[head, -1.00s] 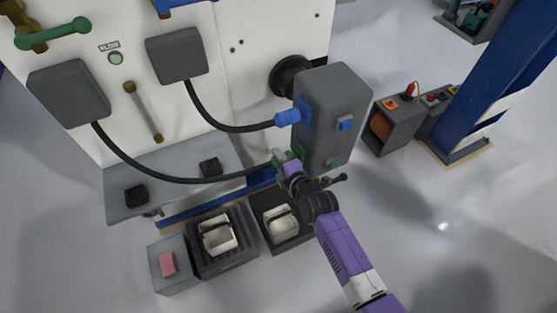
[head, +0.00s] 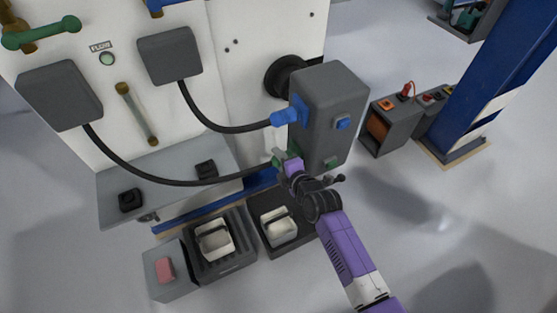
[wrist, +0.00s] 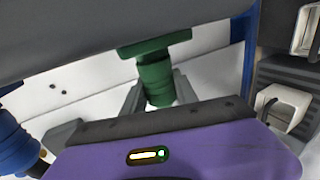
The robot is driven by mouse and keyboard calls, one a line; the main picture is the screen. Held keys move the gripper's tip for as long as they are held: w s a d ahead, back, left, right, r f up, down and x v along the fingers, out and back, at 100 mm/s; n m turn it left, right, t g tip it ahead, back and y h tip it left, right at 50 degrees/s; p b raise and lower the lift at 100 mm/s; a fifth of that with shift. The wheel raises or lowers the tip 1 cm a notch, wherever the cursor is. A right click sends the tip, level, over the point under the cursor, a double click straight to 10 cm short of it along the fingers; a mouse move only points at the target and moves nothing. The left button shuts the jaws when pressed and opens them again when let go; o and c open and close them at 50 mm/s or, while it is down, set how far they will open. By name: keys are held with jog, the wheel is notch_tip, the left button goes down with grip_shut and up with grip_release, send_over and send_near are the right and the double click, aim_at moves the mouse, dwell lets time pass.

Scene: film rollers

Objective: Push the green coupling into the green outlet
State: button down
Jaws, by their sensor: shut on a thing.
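The green coupling (wrist: 157,82) is on the end of the lower black hose (head: 190,184). My gripper (wrist: 156,92) is shut on it, with a grey finger on each side in the wrist view. In the head view my gripper (head: 284,160) is at the lower left side of the grey box (head: 324,110). The green outlet (wrist: 155,46) shows in the wrist view as a flat green piece under the box. The coupling lines up with it and appears to meet it. I cannot tell how deep it sits. My wrist hides part of the outlet in the head view.
A blue coupling (head: 283,118) on the upper hose (head: 225,130) sits at the box's blue outlet, just above my gripper. Dark trays (head: 224,258) stand on the floor below. A grey shelf (head: 160,185) is left.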

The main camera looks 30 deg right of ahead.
jog(key=shift+d, duration=0.2)
jog(key=c, duration=0.9)
grip_release()
jog(key=shift+s, duration=0.1)
jog(key=shift+s+r, duration=0.15)
jog(key=shift+s, duration=0.15)
jog(key=v, duration=0.7)
